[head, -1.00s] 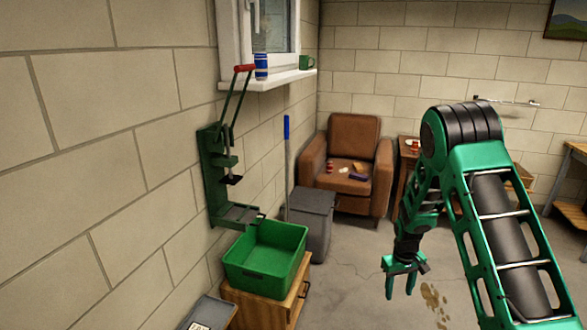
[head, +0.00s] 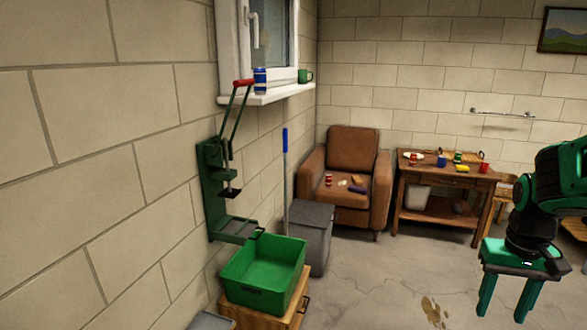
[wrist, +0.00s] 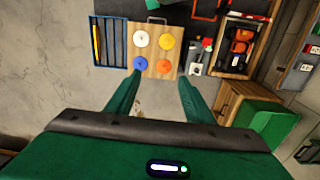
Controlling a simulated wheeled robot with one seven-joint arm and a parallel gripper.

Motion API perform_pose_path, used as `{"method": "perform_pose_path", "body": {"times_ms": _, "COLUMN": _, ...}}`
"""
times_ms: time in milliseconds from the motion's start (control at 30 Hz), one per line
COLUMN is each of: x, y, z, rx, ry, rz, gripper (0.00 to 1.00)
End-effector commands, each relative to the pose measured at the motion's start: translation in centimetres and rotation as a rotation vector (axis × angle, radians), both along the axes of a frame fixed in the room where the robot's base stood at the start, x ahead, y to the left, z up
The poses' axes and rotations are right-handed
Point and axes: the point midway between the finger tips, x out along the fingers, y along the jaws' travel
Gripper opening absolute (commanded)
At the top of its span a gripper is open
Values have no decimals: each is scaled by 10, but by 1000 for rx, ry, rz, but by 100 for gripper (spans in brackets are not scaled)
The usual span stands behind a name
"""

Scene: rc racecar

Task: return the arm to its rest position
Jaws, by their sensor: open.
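My gripper (head: 503,296) is at the right edge of the head view, with its two green fingers pointing down and spread apart. Nothing is between the fingers, and it hangs in the air clear of the furniture. In the wrist view my gripper (wrist: 160,92) also shows open and empty, with the floor and several items beyond its fingertips. The upper part of my arm is cut off by the right edge of the head view.
A green bin (head: 266,272) sits on a wooden cabinet at the left wall. A brown armchair (head: 346,165) and a wooden table (head: 444,177) with small items stand at the back. The wrist view shows a board (wrist: 153,50) with coloured discs and a blue rack (wrist: 108,41).

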Motion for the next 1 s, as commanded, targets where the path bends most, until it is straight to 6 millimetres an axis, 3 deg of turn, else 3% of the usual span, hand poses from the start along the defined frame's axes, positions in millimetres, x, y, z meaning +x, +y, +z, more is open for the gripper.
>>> {"method": "perform_pose_path", "body": {"times_ms": 200, "x": -74, "y": 5, "z": 23, "rx": 22, "ry": -11, "rz": -102, "gripper": 48}}
{"method": "perform_pose_path", "body": {"times_ms": 400, "x": -124, "y": 14, "z": 28, "rx": 40, "ry": -12, "rz": -171, "gripper": 48}}
{"method": "perform_pose_path", "body": {"times_ms": 567, "x": -142, "y": 19, "z": 29, "rx": 48, "ry": -11, "rz": -195, "gripper": 48}}
{"method": "perform_pose_path", "body": {"times_ms": 767, "x": -145, "y": 19, "z": 29, "rx": 49, "ry": -10, "rz": -200, "gripper": 48}}
{"method": "perform_pose_path", "body": {"times_ms": 800, "x": -145, "y": 19, "z": 29, "rx": 49, "ry": -10, "rz": -200, "gripper": 46}}
{"method": "perform_pose_path", "body": {"times_ms": 867, "x": -145, "y": 19, "z": 29, "rx": 49, "ry": -10, "rz": -200, "gripper": 31}}
{"method": "perform_pose_path", "body": {"times_ms": 1000, "x": -145, "y": 19, "z": 29, "rx": 49, "ry": -10, "rz": -199, "gripper": 31}}
